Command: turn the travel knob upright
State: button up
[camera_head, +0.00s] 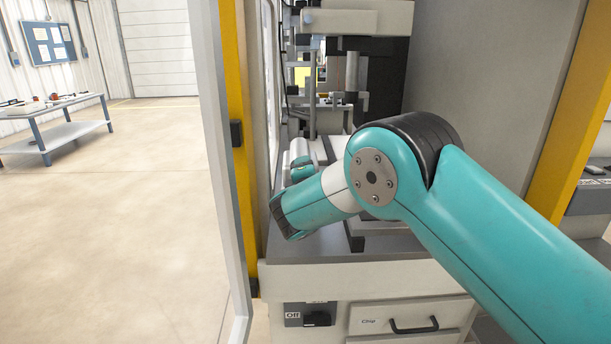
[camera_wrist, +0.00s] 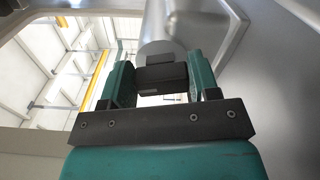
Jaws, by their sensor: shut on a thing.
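In the wrist view a dark, block-shaped knob (camera_wrist: 162,79), apparently the travel knob, sits between the two teal fingers of my gripper (camera_wrist: 163,71). The gripper is shut on it, one finger at each side. Behind the knob is a round grey metal part (camera_wrist: 172,20). The knob's turn angle is hard to judge from this view. In the head view my teal arm reaches into the machine, and its wrist hides the knob and the fingers.
A grey machine bed and column (camera_head: 385,75) stand beyond my arm. Yellow-edged door frames (camera_head: 237,120) flank the opening on both sides. Below are an "Off" switch (camera_head: 317,318) and a "Chip" drawer (camera_head: 411,322). Open floor and a workbench (camera_head: 72,132) lie at the left.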

jog(key=shift+f, duration=0.15)
jog(key=o, duration=0.9)
jog(key=shift+d, duration=0.1)
jog(key=s+b, duration=0.3)
jog(key=s, duration=1.4)
jog(key=shift+s, duration=0.25)
